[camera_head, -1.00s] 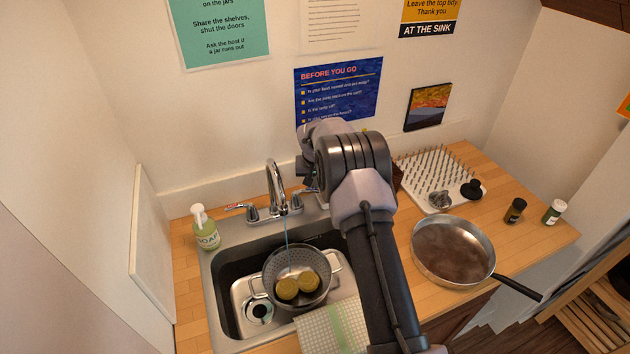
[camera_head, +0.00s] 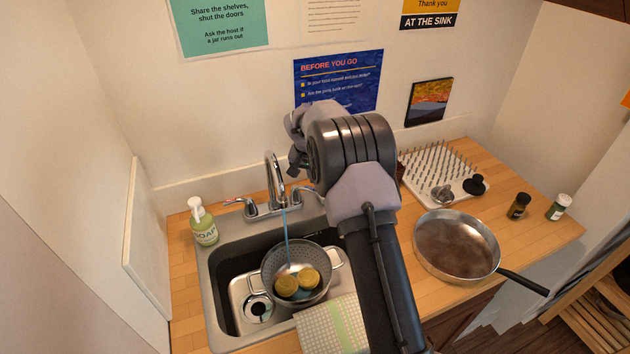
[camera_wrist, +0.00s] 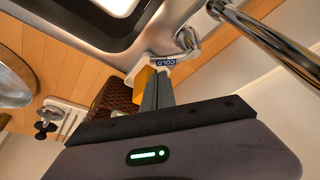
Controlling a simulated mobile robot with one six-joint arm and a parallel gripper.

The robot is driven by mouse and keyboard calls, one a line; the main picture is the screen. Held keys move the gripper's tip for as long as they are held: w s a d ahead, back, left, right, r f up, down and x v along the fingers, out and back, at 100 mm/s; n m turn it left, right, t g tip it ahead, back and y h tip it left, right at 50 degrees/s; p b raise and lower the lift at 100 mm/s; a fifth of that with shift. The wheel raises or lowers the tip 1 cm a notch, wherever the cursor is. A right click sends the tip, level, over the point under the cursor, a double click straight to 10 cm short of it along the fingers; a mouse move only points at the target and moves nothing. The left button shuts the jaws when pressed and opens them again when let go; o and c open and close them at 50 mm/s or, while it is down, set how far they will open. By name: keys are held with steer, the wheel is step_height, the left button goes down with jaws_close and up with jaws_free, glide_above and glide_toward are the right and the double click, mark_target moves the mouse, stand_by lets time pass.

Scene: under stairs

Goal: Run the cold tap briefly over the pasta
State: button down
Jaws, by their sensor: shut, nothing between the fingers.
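Two yellow pasta nests (camera_head: 297,283) lie in a grey colander (camera_head: 312,254) in the sink. A bluish stream of water (camera_head: 286,235) falls from the tap spout (camera_head: 273,178) into the colander beside the pasta. The cold tap lever (camera_head: 308,191) is right of the spout, partly hidden by my arm. In the wrist view, its blue COLD label (camera_wrist: 167,62) shows just beyond my fingertips. My gripper (camera_wrist: 157,90) is shut and empty, close to the lever; I cannot tell whether it touches. In the head view my arm hides the fingers.
A soap bottle (camera_head: 203,222) stands left of the sink (camera_head: 215,290). A cloth (camera_head: 332,322) hangs over its front edge. A pan (camera_head: 455,245), a spiked drying rack (camera_head: 440,170) and two small jars (camera_head: 519,206) are on the counter to the right.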

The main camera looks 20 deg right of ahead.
steer(key=p+v, duration=0.2)
steer(key=v, duration=1.2)
steer(key=s+a+r+y+b, duration=0.1)
steer(key=s+a+r+b, duration=0.35)
steer(key=s, duration=0.35)
steer(key=s+a+n+t+y+b, duration=0.1)
steer(key=s+a+b, duration=0.2)
steer(key=s, duration=0.5)
steer(key=s+a+n+t+y+b, duration=0.1)
steer(key=s+a+b, duration=0.2)
steer(key=s, duration=0.5)
steer(key=s+a+f+b, duration=0.1)
steer(key=s+f, duration=0.1)
steer(key=s, duration=0.2)
steer(key=s+a+f+y+b, duration=0.1)
steer(key=s+a+f, duration=0.1)
steer(key=s, duration=0.3)
steer(key=s+a+f+n+b, duration=0.1)
steer(key=s+f, duration=0.3)
steer(key=s, duration=0.1)
steer(key=shift+a+f+t, duration=0.25)
steer(key=shift+t, duration=0.05)
steer(key=shift+s, duration=0.1)
